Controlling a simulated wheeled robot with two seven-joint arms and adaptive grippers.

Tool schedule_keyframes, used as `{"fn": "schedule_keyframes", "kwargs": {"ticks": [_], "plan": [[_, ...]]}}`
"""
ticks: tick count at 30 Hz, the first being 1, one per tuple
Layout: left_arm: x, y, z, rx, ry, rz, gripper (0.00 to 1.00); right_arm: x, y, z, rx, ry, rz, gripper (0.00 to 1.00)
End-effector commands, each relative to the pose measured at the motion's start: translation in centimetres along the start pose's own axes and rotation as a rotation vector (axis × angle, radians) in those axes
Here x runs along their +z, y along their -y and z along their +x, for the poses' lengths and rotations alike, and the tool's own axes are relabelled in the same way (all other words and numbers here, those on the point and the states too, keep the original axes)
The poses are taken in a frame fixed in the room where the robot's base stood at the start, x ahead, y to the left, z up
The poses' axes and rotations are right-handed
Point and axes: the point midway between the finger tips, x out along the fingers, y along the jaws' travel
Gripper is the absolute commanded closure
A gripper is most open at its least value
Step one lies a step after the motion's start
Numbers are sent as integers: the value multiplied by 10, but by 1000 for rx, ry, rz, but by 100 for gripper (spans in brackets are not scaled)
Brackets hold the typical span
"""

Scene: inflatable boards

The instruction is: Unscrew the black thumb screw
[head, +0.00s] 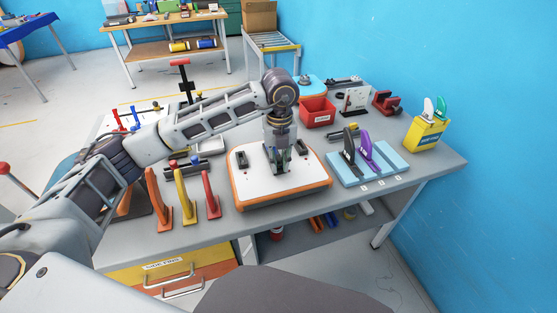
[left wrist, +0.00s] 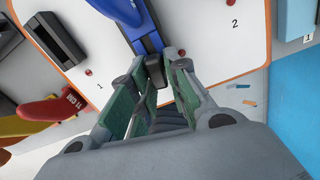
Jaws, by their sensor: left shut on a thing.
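The white board (head: 262,189) with an orange rim lies on the grey workbench, and it also shows in the left wrist view (left wrist: 110,55). My left gripper (head: 277,168) reaches down over the middle of the board. In the left wrist view its green-padded fingers (left wrist: 152,98) are closed around a small black piece, which looks like the black thumb screw (left wrist: 154,70). The screw sits at the end of a long blue part (left wrist: 140,25). Its lower part is hidden between the fingers. My right gripper is in neither view.
Orange, yellow and red upright fins (head: 184,197) stand left of the board. A light-blue rack (head: 385,172) holds a black and a purple fin on the right. A red bin (head: 318,112) and a yellow box (head: 424,134) stand farther back. Black blocks (head: 242,160) sit on the board.

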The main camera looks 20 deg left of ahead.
Motion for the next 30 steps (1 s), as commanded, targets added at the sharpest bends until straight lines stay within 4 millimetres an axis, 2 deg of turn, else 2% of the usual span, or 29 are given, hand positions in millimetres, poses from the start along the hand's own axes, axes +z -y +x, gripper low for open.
{"fn": "schedule_keyframes", "kwargs": {"ticks": [1, 8, 9, 15, 30], "plan": [[0, 1, 0, -3, 0, -25, 100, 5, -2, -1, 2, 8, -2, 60], [0, 3, 0, -3, -1, -153, 100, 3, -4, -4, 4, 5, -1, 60], [0, 3, 0, -3, -1, -165, 82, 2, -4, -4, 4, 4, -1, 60], [0, 3, 0, -2, -1, -161, 58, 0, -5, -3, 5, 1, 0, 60], [0, 2, -6, -2, 0, -160, 58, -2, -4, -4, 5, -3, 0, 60]]}}
